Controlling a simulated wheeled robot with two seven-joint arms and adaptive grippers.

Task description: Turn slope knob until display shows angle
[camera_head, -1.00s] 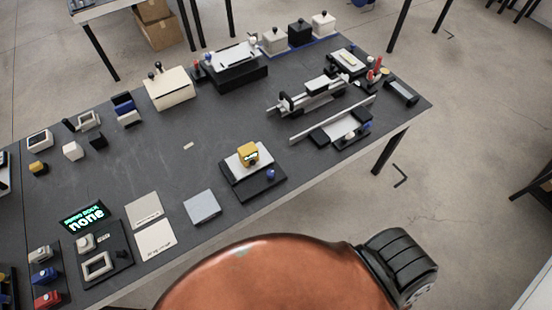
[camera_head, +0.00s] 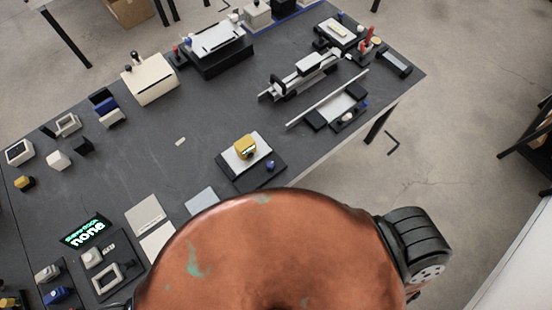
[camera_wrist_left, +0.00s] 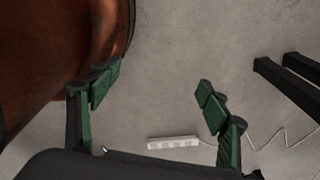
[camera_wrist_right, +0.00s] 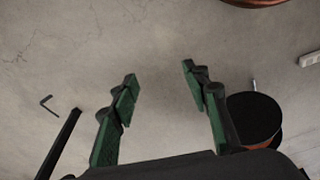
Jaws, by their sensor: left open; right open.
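A yellow block (camera_head: 246,146) with a small dark display face sits on a white plate (camera_head: 236,159) over a black base (camera_head: 232,180) near the table's front edge. Its reading is too small to make out. A small blue knob (camera_head: 270,165) is at the right of that base; I cannot tell for certain that it is the slope knob. My left gripper (camera_wrist_left: 158,85) is open and empty in the left wrist view, above bare floor. My right gripper (camera_wrist_right: 160,78) is open and empty in the right wrist view, also above floor. Neither gripper shows in the head view.
A rail device (camera_head: 305,70) and a slanted bar device (camera_head: 328,98) lie at the right. A cream box (camera_head: 150,80) stands behind. The middle of the table (camera_head: 190,120) is mostly clear. A power strip (camera_wrist_left: 173,142) lies on the floor.

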